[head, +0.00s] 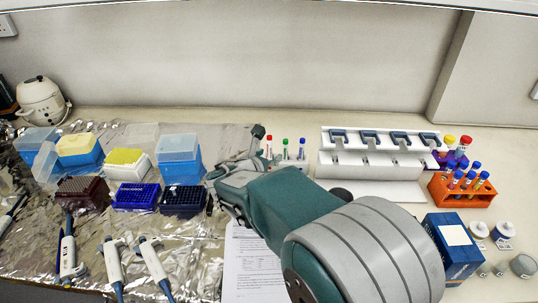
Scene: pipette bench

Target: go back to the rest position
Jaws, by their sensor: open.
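My arm reaches from the lower right toward the middle of the bench. My gripper (232,172) is at its far end, beside the right edge of the tip boxes. It is open, and I see nothing held in it. The fingers are small and partly hidden by my own wrist. A dark blue tip rack (184,201) stands just left of the gripper. Small tubes with red, green and blue caps (285,143) stand just behind and right of it.
Tip boxes (178,157) and pipettes (116,270) lie on crumpled foil at left. A printed sheet (240,268) lies below my gripper. A white pipette stand (350,158), orange tube rack (462,197) and blue box (452,246) stand at right. The wall (250,60) closes the back.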

